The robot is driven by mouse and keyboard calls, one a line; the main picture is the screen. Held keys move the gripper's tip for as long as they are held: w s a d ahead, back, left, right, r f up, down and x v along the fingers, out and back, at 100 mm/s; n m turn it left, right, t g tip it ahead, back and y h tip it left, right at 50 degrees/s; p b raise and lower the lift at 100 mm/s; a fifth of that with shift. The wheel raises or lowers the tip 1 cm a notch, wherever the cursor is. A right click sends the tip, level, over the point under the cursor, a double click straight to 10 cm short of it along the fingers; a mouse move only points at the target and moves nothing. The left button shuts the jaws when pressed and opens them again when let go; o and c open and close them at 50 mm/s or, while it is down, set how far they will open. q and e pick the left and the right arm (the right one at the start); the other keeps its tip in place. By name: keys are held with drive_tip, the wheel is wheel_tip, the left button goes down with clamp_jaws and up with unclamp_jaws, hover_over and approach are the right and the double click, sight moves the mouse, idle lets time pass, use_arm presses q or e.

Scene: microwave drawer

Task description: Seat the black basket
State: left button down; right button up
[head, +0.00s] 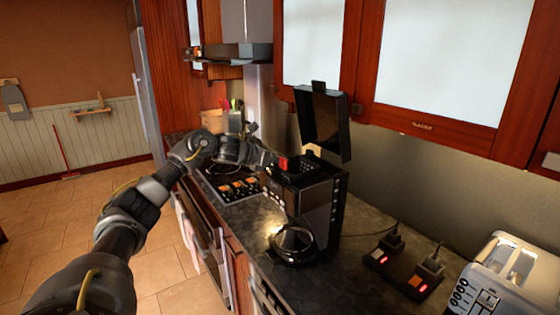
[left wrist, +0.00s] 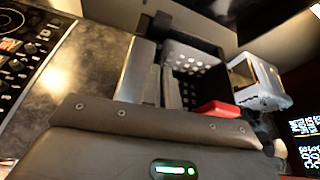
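The black coffee maker (head: 318,205) stands on the dark counter, its lid (head: 322,120) raised. The black basket (head: 303,168) is at the machine's open top; its perforated wall shows in the left wrist view (left wrist: 205,72). I cannot tell whether it rests fully down inside. A red piece (left wrist: 216,108) lies between the basket and my gripper body, and shows in the head view too. My left gripper (head: 276,162) reaches in from the left, right at the red piece and basket. Its fingertips are mostly hidden, so its opening is unclear. My right gripper is not in view.
A glass carafe (head: 293,243) sits at the coffee maker's front. A cooktop (head: 235,187) lies to its left. Cabinets (head: 430,60) hang above, close to the raised lid.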

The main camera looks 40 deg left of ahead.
use_arm(q)
drive_tip(key=shift+f+b, duration=0.35)
drive_tip(key=shift+f, duration=0.1)
drive_tip(key=c, duration=1.6)
unclamp_jaws()
drive_tip(key=shift+s+d+r, duration=0.1)
drive_tip(key=shift+s+d, duration=0.05)
drive_tip(key=shift+d, duration=0.05)
drive_tip(key=shift+f, duration=0.2)
drive_tip(key=shift+a, duration=0.1)
drive_tip(key=shift+s+a+b, duration=0.15)
drive_tip(key=shift+s+b, duration=0.15)
drive_tip(key=b+v, duration=0.1)
drive_tip(key=v, duration=0.2)
drive_tip(key=b+v, duration=0.1)
drive_tip(key=v, duration=0.3)
drive_tip(key=r+b+v, duration=0.1)
drive_tip(key=b+v, duration=0.1)
drive_tip(key=v, duration=0.1)
